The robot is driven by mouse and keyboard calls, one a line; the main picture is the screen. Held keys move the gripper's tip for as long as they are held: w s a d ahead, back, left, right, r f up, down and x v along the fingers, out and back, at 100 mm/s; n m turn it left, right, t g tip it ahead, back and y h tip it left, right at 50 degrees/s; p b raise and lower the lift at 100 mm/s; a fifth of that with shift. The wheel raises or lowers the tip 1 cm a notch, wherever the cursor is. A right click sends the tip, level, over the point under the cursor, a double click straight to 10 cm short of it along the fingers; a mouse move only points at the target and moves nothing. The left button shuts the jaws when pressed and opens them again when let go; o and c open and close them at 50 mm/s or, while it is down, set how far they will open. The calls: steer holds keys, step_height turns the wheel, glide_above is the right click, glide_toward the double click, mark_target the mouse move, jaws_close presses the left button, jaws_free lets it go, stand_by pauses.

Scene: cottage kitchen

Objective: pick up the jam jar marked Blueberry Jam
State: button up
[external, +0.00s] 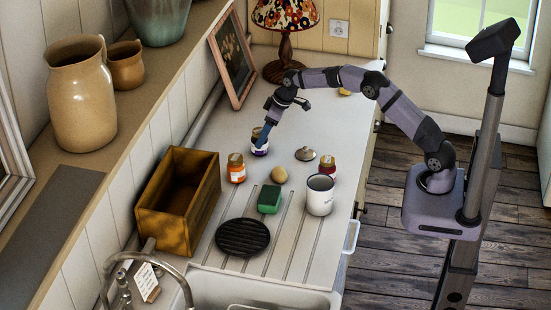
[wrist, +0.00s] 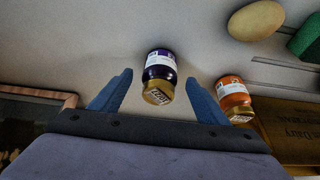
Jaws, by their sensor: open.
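A dark blue-purple jam jar (external: 260,149) with a pale label and a gold lid stands upright on the counter. It also shows in the wrist view (wrist: 160,68), between the fingertips. Its label is too small to read. My gripper (external: 266,138) is open at this jar, its two blue fingers (wrist: 161,78) on either side with a gap to each. I cannot tell how deep the fingers reach around it. In the external view the fingers partly cover the jar. An orange jar (external: 236,174) and a red jar (external: 327,166) also stand on the counter.
A wooden crate (external: 158,222) stands left of the orange jar (wrist: 234,92). An egg-like object (external: 280,175), a green sponge (external: 269,205), a white mug (external: 320,205) and a black trivet (external: 242,251) lie nearer. A lamp (external: 285,52) and picture frame (external: 232,60) stand behind.

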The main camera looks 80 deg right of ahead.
steer(key=shift+p+x, duration=1.5)
steer(key=shift+x, duration=1.1)
steer(key=c, duration=1.3)
steer(key=shift+r, duration=0.1)
steer(key=shift+c, duration=1.1)
steer(key=shift+r, duration=0.1)
